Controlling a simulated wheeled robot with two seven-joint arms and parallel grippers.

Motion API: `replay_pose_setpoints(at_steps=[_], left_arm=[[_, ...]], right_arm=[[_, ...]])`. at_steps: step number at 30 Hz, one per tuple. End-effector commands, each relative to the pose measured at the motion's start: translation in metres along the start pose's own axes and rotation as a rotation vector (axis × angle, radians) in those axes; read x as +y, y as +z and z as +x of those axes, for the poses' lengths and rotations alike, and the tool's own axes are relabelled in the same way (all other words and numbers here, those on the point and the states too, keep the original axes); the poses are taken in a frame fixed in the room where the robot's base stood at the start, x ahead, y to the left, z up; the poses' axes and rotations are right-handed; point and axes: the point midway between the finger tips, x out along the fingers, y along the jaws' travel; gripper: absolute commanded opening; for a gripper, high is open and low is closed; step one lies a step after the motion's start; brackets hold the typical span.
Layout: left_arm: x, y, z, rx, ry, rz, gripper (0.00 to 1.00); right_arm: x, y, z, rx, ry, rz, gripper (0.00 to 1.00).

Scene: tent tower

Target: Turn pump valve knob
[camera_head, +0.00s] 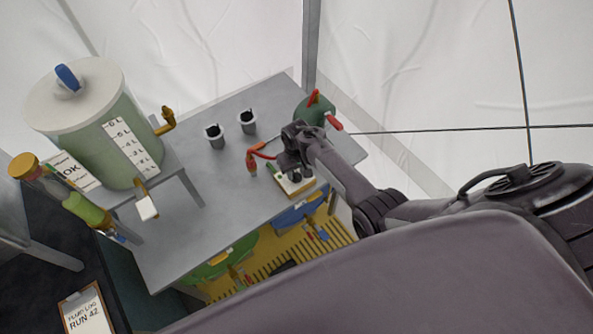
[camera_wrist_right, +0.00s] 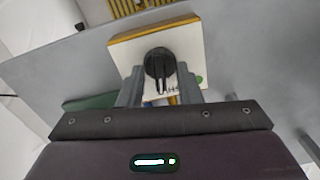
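The pump valve knob (camera_wrist_right: 157,63) is black, with a pointer bar that points down in the right wrist view. It sits on a white panel (camera_wrist_right: 190,48) with an orange-yellow edge. In the head view the panel (camera_head: 297,188) lies near the front right edge of the grey table, and my gripper hides the knob. My right gripper (camera_head: 291,163) is over the panel. In the right wrist view its two grey fingers (camera_wrist_right: 159,82) are apart, one on each side of the pointer bar, with gaps visible. Whether they touch the panel cannot be told. My left gripper is not in view.
The grey table (camera_head: 195,240) also holds two dark-topped cups (camera_head: 215,137) (camera_head: 247,122), a red-and-orange clamp-like item (camera_head: 252,162) left of my gripper, and a green canister (camera_head: 314,109) behind it. A large green tank (camera_head: 98,125) stands on a raised stand at left.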

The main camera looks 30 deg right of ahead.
Motion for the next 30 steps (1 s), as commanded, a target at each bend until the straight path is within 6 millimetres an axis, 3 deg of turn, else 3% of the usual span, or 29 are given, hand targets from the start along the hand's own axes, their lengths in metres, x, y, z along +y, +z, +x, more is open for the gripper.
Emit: replay_pose_setpoints(at_steps=[11, 24, 30], left_arm=[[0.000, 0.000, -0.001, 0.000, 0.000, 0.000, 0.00], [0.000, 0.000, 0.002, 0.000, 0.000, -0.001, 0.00], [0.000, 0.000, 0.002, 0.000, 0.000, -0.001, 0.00]], right_arm=[[0.000, 0.000, -0.005, -0.001, 0.000, 0.000, 0.33], [-0.001, 0.000, -0.065, 0.001, -0.001, 0.001, 0.33], [0.000, 0.000, -0.077, -0.001, 0.000, 0.000, 0.33]])
